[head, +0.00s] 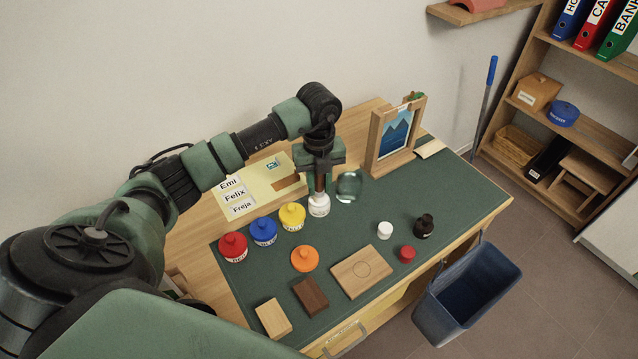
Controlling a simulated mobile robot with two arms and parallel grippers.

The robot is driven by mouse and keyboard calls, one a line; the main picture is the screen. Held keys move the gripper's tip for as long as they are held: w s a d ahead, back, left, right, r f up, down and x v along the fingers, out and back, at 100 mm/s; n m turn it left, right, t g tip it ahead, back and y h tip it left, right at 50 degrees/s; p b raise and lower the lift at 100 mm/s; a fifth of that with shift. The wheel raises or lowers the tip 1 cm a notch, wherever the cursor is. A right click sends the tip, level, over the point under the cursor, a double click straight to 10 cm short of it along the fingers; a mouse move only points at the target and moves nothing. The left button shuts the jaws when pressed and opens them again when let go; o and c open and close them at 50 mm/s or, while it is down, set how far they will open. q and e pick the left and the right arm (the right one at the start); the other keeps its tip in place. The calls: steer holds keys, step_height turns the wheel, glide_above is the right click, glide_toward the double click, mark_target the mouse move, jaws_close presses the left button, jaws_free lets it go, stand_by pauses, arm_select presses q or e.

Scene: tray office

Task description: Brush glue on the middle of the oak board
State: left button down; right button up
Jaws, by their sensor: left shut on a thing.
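The oak board (361,271) lies flat on the green desk mat, right of centre, with a thin circle drawn on its middle. A white pot with a label (319,206) stands near the back of the mat. My left gripper (320,184) points down right above this pot. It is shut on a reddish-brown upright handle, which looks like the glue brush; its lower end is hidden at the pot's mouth. I cannot tell whether the bristles are inside. My right gripper is not in view.
Red (233,248), blue (263,233) and yellow (292,217) pots stand left on the mat (345,223). An orange pot (305,259), dark block (311,296), pale block (273,318), dark bottle (424,226), red cap (407,254) and glass dome (349,186) stand around.

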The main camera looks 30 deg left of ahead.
arm_select(q)
steer(key=shift+r+p, duration=2.65)
steer(key=shift+r, duration=0.85)
steer(key=shift+d+r+m, duration=0.15)
steer(key=shift+d+m, duration=0.1)
steer(key=shift+m, duration=0.35)
steer(key=s+d+r+n, duration=0.4)
steer(key=s+d+n, duration=0.2)
steer(key=n, duration=0.7)
steer(key=s+d+r+n, duration=0.5)
steer(key=s+d+n, duration=0.2)
steer(key=n, duration=0.7)
steer(key=shift+s+r, duration=0.3)
steer(key=shift+s, duration=0.6)
